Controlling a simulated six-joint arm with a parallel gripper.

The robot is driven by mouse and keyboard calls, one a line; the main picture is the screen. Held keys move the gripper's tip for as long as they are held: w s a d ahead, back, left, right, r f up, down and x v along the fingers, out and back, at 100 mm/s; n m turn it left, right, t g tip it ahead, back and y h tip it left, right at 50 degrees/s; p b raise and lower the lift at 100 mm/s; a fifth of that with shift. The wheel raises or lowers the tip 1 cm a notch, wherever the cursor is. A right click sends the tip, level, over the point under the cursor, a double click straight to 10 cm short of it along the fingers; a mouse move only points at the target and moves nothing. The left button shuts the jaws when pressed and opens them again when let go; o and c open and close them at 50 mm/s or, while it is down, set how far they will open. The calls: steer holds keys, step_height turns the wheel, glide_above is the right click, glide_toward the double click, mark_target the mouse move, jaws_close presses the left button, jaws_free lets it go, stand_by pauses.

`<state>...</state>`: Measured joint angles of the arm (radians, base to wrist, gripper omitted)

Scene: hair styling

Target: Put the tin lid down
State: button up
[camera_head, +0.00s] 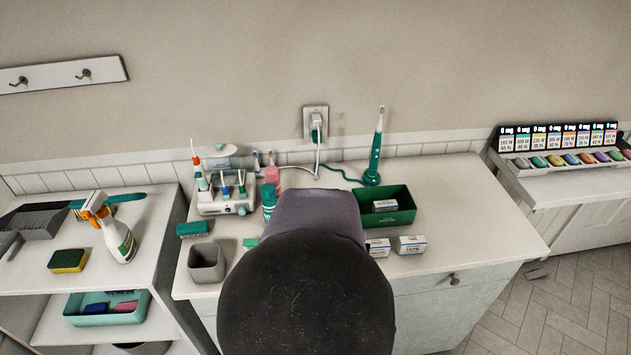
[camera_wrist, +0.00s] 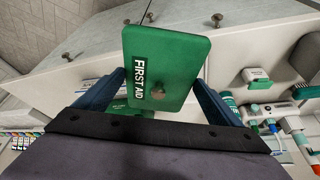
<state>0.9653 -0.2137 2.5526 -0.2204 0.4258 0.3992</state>
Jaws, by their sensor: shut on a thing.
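The green tin lid (camera_wrist: 165,62), marked FIRST AID, is between the two fingers of my gripper (camera_wrist: 163,92) in the wrist view. My gripper is shut on it, and the lid is held with its labelled face toward the wrist camera. A small knob shows on the lid. In the head view my arm hides the gripper and most or all of the lid. The open green tin (camera_head: 404,217) stands on the counter right of my arm, with a small white box (camera_head: 385,205) inside.
Small white boxes (camera_head: 411,245) stand in front of the tin. A grey cup (camera_head: 207,263), a green bottle (camera_head: 269,201) and a white dental unit (camera_head: 226,200) are to the left. An electric toothbrush (camera_head: 375,155) stands behind. The counter's right end (camera_head: 485,220) is clear.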

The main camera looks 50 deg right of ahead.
steer(key=p, duration=0.2)
steer(key=w+d+p, duration=0.1)
steer(key=p, duration=0.1)
steer(key=shift+w+r, duration=0.25)
steer(key=shift+r, duration=0.05)
steer(key=w+d+p, duration=0.1)
steer(key=w+d, duration=0.6)
steer(key=w+d+f+p, duration=0.1)
steer(key=w+d+p, duration=0.1)
steer(key=w+d, duration=0.4)
steer(key=w+d+f+p, duration=0.1)
steer(key=w+d, duration=0.6)
steer(key=shift+w+d+p, duration=0.3)
steer(key=shift+w+d, duration=0.05)
steer(key=shift+d, duration=0.05)
steer(key=shift+f+b, duration=1.5)
steer(key=shift+f, duration=1.3)
steer(key=shift+f, duration=0.1)
steer(key=shift+f, duration=0.15)
steer(key=o, duration=0.9)
steer(key=shift+r, duration=0.2)
